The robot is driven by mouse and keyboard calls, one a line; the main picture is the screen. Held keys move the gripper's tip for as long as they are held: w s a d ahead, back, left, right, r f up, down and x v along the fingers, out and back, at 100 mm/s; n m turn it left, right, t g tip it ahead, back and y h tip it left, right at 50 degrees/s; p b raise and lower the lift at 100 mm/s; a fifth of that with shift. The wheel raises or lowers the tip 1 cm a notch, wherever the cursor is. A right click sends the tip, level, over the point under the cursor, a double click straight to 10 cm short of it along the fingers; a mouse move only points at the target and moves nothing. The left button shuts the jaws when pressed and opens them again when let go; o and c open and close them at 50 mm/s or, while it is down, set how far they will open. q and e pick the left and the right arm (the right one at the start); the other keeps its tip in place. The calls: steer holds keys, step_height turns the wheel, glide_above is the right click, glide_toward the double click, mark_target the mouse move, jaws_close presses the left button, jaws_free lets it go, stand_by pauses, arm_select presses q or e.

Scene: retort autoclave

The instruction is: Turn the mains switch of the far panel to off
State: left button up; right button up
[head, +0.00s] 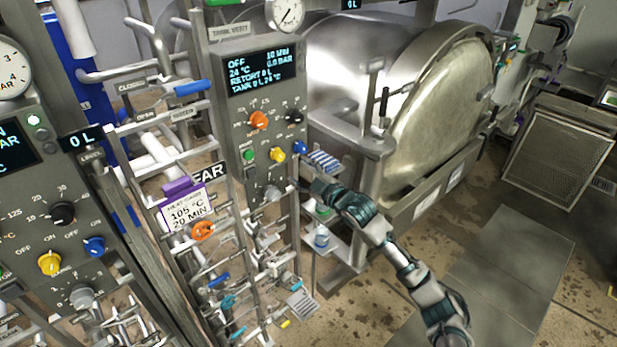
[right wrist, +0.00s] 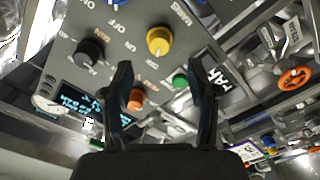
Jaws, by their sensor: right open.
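The far panel (head: 262,178) is a grey upright panel with a lit display (head: 262,78) reading OFF and 24 °C. Its yellow knob (head: 277,154) sits below the orange knob (head: 258,120) and left of a blue knob (head: 299,147). In the right wrist view the yellow knob (right wrist: 159,40) is beside the word MAINS; I cannot tell which mark it points to. My right gripper (right wrist: 162,78) is open and empty, facing the panel, with the yellow knob just beyond and between its fingertips. In the head view the right gripper (head: 312,182) is right of the panel's lower part. My left gripper is not seen.
A near panel (head: 25,212) at the left has similar knobs, including a yellow one (head: 49,263). Pipes and valve handles (head: 203,230) fill the space between the panels. The large steel retort (head: 440,105) stands behind my right arm. Open floor (head: 510,260) lies at the right.

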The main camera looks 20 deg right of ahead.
steer(key=v, duration=0.3)
steer(key=shift+s+d+f, duration=0.1)
steer(key=shift+s+d, duration=0.05)
steer(key=shift+d, duration=0.05)
steer(key=shift+a, duration=0.1)
